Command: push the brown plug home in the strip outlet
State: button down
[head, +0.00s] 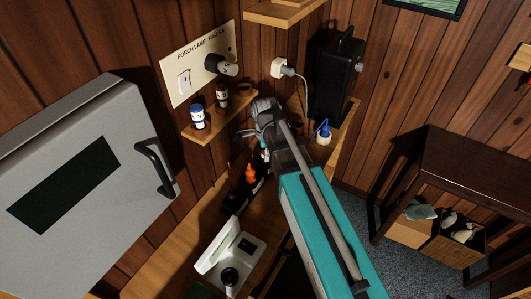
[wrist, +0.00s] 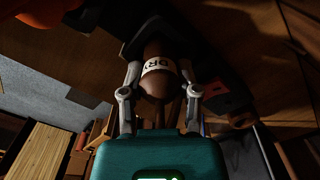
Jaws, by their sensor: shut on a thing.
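The brown plug (wrist: 153,84), with a white lettered band, is in the wrist view between the two grey fingers of my gripper (wrist: 158,92). My gripper is shut on it. The plug's far end meets a dark block (wrist: 133,43), which looks like part of the strip outlet; I cannot tell how deep it sits, as its prongs are hidden. In the head view the black strip outlet (head: 236,199) lies on the wooden counter, with an orange plug (head: 250,174) standing on it.
An orange thing (wrist: 32,12) is at the top left of the wrist view. A grey cabinet (head: 85,165) stands at left, and a white box (head: 229,255) sits on the counter in front.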

jog(key=shift+f+b, duration=0.5)
jog(key=shift+f, duration=0.1)
jog(key=shift+c, duration=1.3)
grip_release()
jog(key=shift+r, duration=0.1)
jog(key=shift+r, duration=0.1)
notch_tip(320, 180, up, 10)
jog(key=p, duration=1)
jog(key=shift+r+p, duration=0.15)
jog(key=shift+p, duration=0.15)
jog(key=w+d+f+b, duration=0.1)
jog(key=w+d, duration=0.6)
jog(key=w, duration=0.2)
jog(key=w+d+f+b, duration=0.2)
jog(key=w+d, duration=0.5)
jog(key=w, duration=0.3)
jog(key=shift+w, duration=0.25)
jog(key=shift+s+f, duration=0.15)
